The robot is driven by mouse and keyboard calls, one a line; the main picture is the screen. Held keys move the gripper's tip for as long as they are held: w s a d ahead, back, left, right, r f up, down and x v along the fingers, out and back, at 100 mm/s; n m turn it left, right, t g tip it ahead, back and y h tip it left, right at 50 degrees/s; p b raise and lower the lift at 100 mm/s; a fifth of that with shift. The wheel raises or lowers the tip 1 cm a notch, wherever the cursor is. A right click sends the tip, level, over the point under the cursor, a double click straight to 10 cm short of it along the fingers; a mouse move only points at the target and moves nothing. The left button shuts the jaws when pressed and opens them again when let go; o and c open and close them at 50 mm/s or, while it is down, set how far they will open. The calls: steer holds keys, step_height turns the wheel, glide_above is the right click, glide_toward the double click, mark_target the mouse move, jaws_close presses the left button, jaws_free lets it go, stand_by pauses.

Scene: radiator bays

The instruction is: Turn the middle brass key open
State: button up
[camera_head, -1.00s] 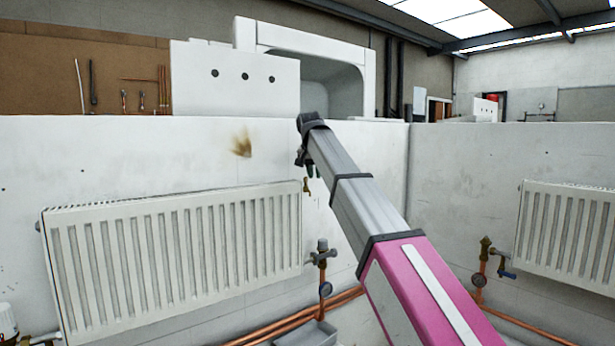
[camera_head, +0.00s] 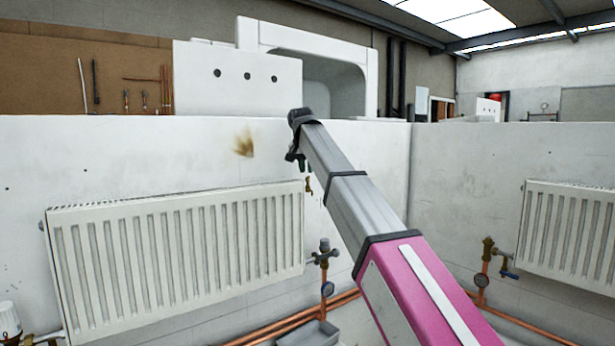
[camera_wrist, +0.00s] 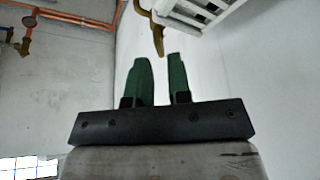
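A small brass key (camera_head: 308,186) sits at the upper right corner of the white panel radiator (camera_head: 175,255). It also shows in the wrist view as a brass piece (camera_wrist: 157,38) hanging beside the radiator edge (camera_wrist: 205,10). My gripper (camera_head: 300,164) is up and to the left of the key in the head view, in front of the white wall. In the wrist view my gripper (camera_wrist: 158,60) has two green fingers standing apart with nothing between them. The key is just beyond the fingertips there, apart from them. Its exact turn is too small to read.
A valve with a gauge (camera_head: 325,270) stands at the radiator's lower right, above copper pipes (camera_head: 270,330) and a grey tray (camera_head: 310,335). A second radiator (camera_head: 570,240) with its own brass valve (camera_head: 486,255) is at right.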

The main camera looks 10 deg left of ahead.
steer(key=shift+x, duration=1.65)
jaws_close()
steer(key=shift+n+g+y, duration=0.15)
steer(key=shift+n+y, duration=0.4)
steer(key=shift+n, duration=0.9)
steer(key=shift+n+g+y, duration=0.15)
steer(key=shift+n+y, duration=0.4)
steer(key=shift+n, duration=0.9)
jaws_free()
steer(key=v, duration=1)
steer(key=shift+s+d+r, duration=0.15)
steer(key=shift+s+r, duration=0.05)
steer(key=shift+r, duration=0.15)
